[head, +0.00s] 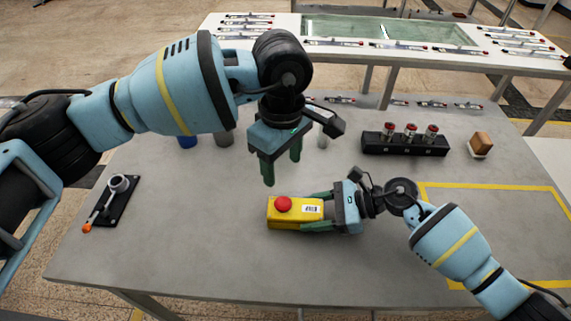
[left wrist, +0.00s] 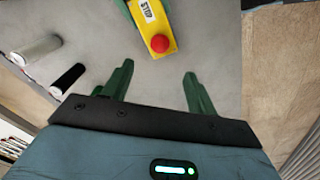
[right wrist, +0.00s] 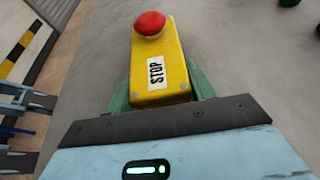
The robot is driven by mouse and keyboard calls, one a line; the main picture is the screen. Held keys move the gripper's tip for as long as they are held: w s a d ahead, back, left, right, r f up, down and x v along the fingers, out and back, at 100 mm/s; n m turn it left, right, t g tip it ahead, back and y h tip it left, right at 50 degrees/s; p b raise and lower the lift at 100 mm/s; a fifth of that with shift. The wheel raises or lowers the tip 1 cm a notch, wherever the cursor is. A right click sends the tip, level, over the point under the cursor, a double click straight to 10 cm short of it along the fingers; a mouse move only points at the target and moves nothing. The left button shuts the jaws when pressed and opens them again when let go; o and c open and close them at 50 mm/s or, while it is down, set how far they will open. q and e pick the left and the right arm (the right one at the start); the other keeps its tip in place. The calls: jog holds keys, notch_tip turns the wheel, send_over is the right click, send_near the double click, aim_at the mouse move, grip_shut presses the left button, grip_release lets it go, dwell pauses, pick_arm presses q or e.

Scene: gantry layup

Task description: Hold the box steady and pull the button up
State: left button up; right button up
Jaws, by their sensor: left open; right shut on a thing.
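A yellow box (head: 309,207) with a white STOP label lies on the grey table, and a red button (head: 284,204) sits on top near its left end. My right gripper (head: 318,211) is shut on the box from the right, one finger along each long side. In the right wrist view the box (right wrist: 176,62) runs away from the fingers, with the red button (right wrist: 150,23) at its far end. My left gripper (head: 281,168) is open and empty, pointing down above and behind the button. In the left wrist view the button (left wrist: 160,43) is beyond the open fingers (left wrist: 157,88).
A black rack (head: 405,145) with several red-topped cylinders and a brown block (head: 481,143) stand at the back right. A lever on a black plate (head: 112,203) is at the left. Cylinders stand behind my left gripper. The table front is clear.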

aim_at(282, 202)
pick_arm(q)
notch_tip(282, 202, down, 12)
jog(key=shift+r, duration=0.1)
dwell(0.7)
jog(key=c, duration=1)
jog(key=shift+r, duration=0.2)
jog(key=o, duration=1)
jog(key=shift+o, duration=0.2)
